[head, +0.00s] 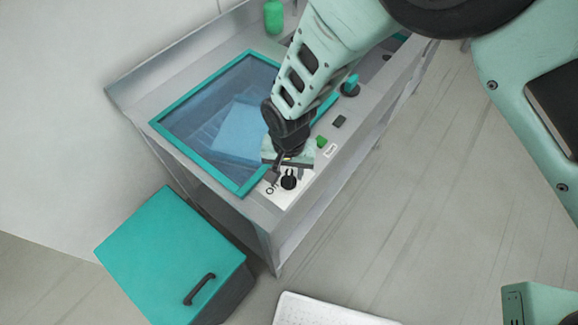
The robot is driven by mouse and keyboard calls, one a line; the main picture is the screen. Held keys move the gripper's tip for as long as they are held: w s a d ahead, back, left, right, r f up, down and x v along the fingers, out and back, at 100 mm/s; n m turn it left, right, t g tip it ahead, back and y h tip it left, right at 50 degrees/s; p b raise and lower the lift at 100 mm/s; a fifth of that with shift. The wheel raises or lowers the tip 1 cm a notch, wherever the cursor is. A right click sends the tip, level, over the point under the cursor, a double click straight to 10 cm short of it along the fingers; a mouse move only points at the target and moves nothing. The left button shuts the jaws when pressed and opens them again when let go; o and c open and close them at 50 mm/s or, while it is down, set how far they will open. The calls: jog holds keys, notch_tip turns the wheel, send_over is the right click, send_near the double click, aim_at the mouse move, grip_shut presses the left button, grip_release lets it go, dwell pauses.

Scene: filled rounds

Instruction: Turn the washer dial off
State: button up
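The washer is a grey bench-like unit with a teal-framed glass lid (160,128). A small black dial (289,182) sits on a white plate (277,196) at the near end of its front strip. A round mark shows on the plate to the left of the dial. My gripper (279,166) points down just above and behind the dial in the picture. Its fingertips are small and partly hidden by its own body, so I cannot tell whether they are open or touch the dial. The dial's exact pointing direction is too small to tell.
A green button (321,142), a dark switch (339,121) and a teal-topped knob (351,85) line the same strip. A green bottle (273,16) stands at the back. A teal-lidded bin (170,255) stands at the left.

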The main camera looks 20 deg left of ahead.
jog(key=shift+f, duration=0.55)
grip_shut()
